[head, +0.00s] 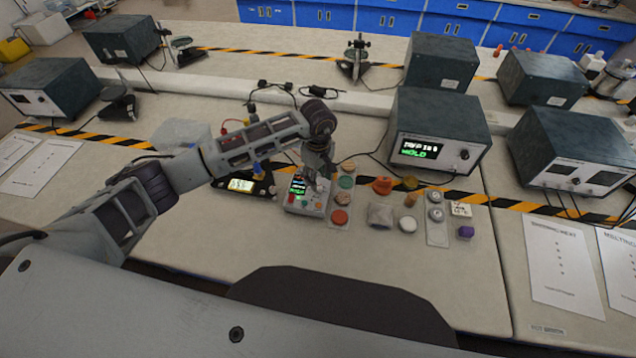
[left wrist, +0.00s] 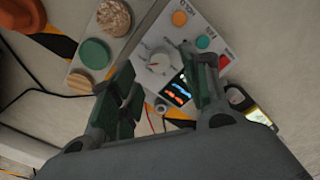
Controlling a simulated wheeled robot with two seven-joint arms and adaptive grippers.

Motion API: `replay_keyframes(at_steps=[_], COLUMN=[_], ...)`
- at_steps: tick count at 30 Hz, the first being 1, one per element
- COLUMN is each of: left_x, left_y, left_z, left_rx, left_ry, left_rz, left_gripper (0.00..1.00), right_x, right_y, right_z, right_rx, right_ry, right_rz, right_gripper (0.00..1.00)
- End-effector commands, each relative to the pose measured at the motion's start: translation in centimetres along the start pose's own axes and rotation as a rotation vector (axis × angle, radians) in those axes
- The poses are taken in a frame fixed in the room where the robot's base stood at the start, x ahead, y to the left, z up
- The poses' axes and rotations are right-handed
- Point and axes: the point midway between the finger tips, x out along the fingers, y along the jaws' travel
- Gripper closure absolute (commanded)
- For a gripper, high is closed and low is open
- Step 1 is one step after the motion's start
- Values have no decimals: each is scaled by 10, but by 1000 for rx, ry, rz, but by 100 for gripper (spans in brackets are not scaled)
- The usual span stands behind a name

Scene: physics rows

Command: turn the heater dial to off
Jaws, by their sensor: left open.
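The heater (head: 305,196) is a small pale box with a lit display and coloured buttons, in the middle of the bench. Its dial (left wrist: 158,65) is a pale round knob with a scale around it and a small red mark, clear in the left wrist view. In the head view my gripper hides the dial. My left gripper (head: 318,178) points down over the heater. In the left wrist view its two green-padded fingers (left wrist: 159,60) are apart, with the dial showing between their tips. Whether they touch it I cannot tell. My right gripper is out of view.
A strip of round samples (head: 340,216) stands right beside the heater, with loose caps and another strip (head: 436,230) further right. A black scale (head: 240,186) with a lit display is on the left. A dark instrument (head: 437,130) stands behind. The front bench is clear.

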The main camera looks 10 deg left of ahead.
Motion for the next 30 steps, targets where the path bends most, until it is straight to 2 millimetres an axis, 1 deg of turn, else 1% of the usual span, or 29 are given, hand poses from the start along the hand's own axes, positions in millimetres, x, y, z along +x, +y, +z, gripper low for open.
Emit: replay_keyframes(at_steps=[3, 9, 15, 23, 26, 30], left_x=[15, 35, 42, 43, 43, 43], left_y=[-1, 0, 0, 0, 0, 0], left_z=[1, 1, 0, 0, 0, 0], left_rx=[1, 0, 2, 1, 1, 1], left_ry=[-2, -1, -1, 0, 0, 0], left_rz=[-3, -2, 0, 0, 0, 0], left_gripper=[53, 53, 53, 53, 64, 82], right_x=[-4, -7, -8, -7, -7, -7], right_y=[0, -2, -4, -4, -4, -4], right_z=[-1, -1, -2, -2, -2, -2], right_rx=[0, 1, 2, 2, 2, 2], right_ry=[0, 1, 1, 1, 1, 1], right_rz=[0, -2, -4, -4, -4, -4], right_gripper=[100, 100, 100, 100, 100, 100])
